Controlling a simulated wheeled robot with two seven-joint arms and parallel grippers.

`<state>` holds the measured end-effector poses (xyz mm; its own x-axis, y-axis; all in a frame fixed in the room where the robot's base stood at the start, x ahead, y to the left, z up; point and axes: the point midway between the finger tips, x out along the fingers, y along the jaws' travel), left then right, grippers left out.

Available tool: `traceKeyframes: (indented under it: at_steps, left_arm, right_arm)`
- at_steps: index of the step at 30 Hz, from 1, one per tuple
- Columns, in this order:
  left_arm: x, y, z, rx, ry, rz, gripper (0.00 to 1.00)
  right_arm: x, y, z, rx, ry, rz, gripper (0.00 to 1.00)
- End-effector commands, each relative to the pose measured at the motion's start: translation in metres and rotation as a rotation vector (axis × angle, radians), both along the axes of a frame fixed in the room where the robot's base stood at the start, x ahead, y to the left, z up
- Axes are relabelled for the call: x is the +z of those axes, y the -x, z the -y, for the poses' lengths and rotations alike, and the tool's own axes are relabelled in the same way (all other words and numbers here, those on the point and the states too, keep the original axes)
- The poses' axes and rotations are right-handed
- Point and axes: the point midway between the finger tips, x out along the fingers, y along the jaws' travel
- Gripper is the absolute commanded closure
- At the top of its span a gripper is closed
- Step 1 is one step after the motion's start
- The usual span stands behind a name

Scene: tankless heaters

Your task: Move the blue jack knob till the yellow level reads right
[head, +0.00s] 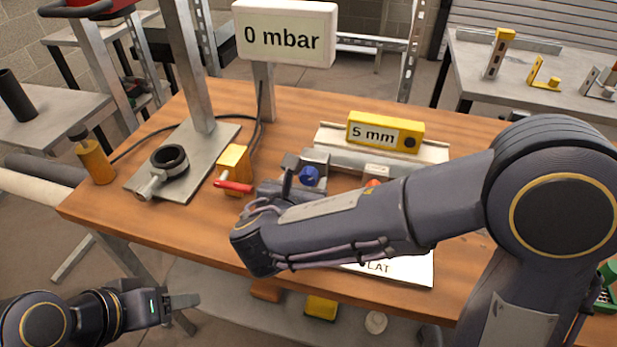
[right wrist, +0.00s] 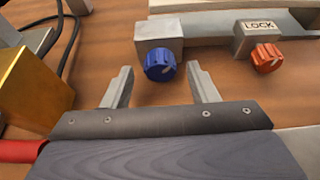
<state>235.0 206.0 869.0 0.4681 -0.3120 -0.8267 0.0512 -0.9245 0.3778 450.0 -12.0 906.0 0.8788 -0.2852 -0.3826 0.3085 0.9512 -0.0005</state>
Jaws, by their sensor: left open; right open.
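The blue jack knob (head: 309,175) sits on the front of a grey metal block on the wooden table. In the right wrist view the blue knob (right wrist: 160,65) lies just beyond and between the open fingers of my right gripper (right wrist: 161,88), with no contact visible. In the head view my right gripper (head: 287,180) is partly hidden by its own arm. The yellow level (head: 385,132) lies on a pale metal plate behind the knob and reads 5 mm. My left gripper (head: 180,302) is open and empty, off the table's front left.
An orange knob (right wrist: 267,57) sits under a LOCK label (right wrist: 257,38), right of the blue knob. A brass block with a red lever (head: 233,187) stands to the left. A display (head: 285,35) reads 0 mbar. A white sheet (head: 410,268) lies at the front, partly covered by my arm.

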Motion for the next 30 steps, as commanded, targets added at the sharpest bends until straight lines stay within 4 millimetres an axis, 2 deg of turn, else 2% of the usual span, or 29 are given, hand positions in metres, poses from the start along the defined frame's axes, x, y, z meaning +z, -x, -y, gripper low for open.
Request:
traceKeyframes:
  at_steps: [6,15,25,30]
  left_arm:
    - [-0.002,0.000,0.000,0.000,0.000,0.000,0.44]
    - [-0.002,0.000,0.000,0.000,0.000,0.000,0.44]
    - [-0.002,0.000,0.000,0.000,0.000,0.000,0.44]
    - [-0.014,0.000,0.000,0.000,0.000,0.000,0.44]
  right_arm:
    - [-0.008,-0.018,0.006,-0.002,0.000,-0.001,0.47]
    - [-0.009,-0.020,0.007,0.000,-0.001,0.000,0.48]
    - [-0.009,-0.020,0.007,-0.001,-0.001,0.000,0.91]
    - [-0.013,-0.020,0.008,-0.001,-0.046,0.016,0.91]
